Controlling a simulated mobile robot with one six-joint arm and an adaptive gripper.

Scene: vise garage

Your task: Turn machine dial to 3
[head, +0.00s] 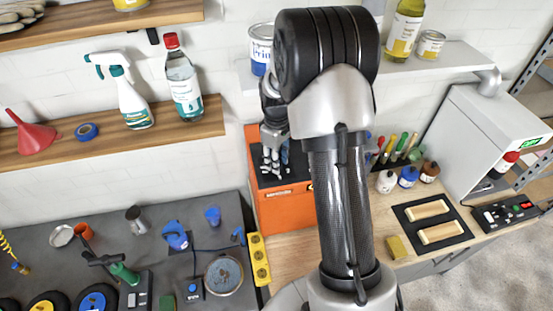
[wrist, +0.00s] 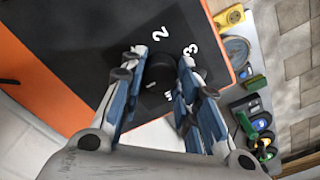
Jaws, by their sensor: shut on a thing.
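The orange machine (head: 285,208) stands on the wooden bench in the head view, its dark top panel mostly under my arm. In the wrist view its black panel (wrist: 105,22) carries white numerals, with a 2 and a 3 readable beyond the dial. The round black dial (wrist: 160,74) sits between the blue-and-grey fingers of my gripper (wrist: 164,60), which are shut on it from both sides. My gripper also shows in the head view (head: 274,160), pointing down at the panel; the dial is hidden there. I cannot tell which number the dial points to.
A yellow socket strip (head: 259,259) lies beside the machine on the left, near a cluttered dark bench (head: 190,215). Bottles, screwdrivers and a black tray (head: 433,222) stand to the right. A shelf (head: 440,65) with cans hangs close behind my arm.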

